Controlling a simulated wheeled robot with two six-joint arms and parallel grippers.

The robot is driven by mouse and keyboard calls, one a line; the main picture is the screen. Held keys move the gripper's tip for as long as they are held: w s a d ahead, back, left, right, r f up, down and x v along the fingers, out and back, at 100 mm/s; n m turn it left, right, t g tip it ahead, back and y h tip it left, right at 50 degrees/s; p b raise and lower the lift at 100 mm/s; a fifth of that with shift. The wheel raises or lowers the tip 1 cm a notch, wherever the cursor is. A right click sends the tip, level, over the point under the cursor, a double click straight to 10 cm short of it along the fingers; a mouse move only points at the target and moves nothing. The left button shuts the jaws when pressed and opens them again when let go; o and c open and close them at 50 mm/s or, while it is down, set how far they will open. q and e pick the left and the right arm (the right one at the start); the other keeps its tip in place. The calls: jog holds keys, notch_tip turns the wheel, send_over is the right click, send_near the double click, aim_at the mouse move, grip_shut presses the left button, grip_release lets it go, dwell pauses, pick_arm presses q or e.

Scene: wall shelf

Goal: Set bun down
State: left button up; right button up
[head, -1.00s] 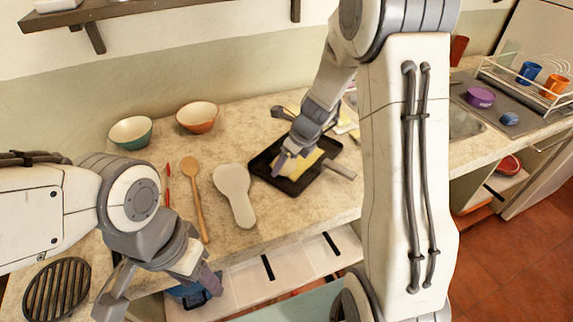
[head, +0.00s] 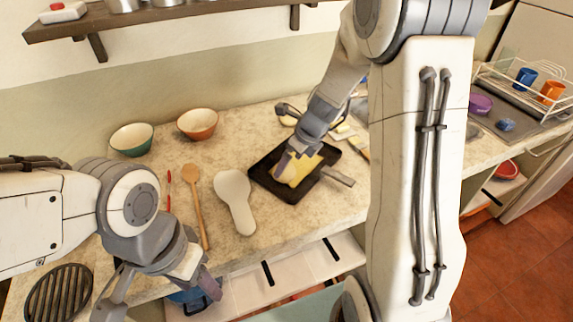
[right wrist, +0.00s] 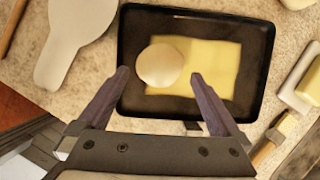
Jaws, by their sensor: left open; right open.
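The bun (right wrist: 160,65) is round and pale. In the right wrist view it rests on a flat yellow sheet (right wrist: 215,62) in a black tray (right wrist: 262,65), left of the sheet's middle. The tray (head: 262,176) also shows on the counter in the head view, with part of the yellow sheet (head: 303,170); the bun is hidden there behind my gripper. My right gripper (right wrist: 160,76) is open, its fingertips apart on either side of the bun's near edge, with gaps visible. My left gripper (head: 158,298) is open and empty at the counter's front edge.
A white spoon rest (head: 235,200), a wooden spoon (head: 197,205) and two bowls (head: 132,139) (head: 198,124) stand left of the tray. A brush (right wrist: 275,135) and pale blocks (right wrist: 300,90) lie close to its right. A shelf (head: 150,15) is above.

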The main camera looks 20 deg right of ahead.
jog(key=p+v, duration=0.1)
jog(key=v, duration=0.7)
jog(key=s+a+r+n+g, duration=0.2)
jog(key=s+a+n, duration=0.9)
jog(key=a+n, duration=0.55)
jog(key=s+a+n+g+h, duration=0.1)
jog(key=s+n, duration=1.3)
jog(key=n, duration=0.6)
jog(key=shift+n+g, duration=0.35)
jog(key=shift+g, duration=0.05)
jog(key=shift+w+a+f, duration=0.1)
jog(key=shift+a, duration=0.05)
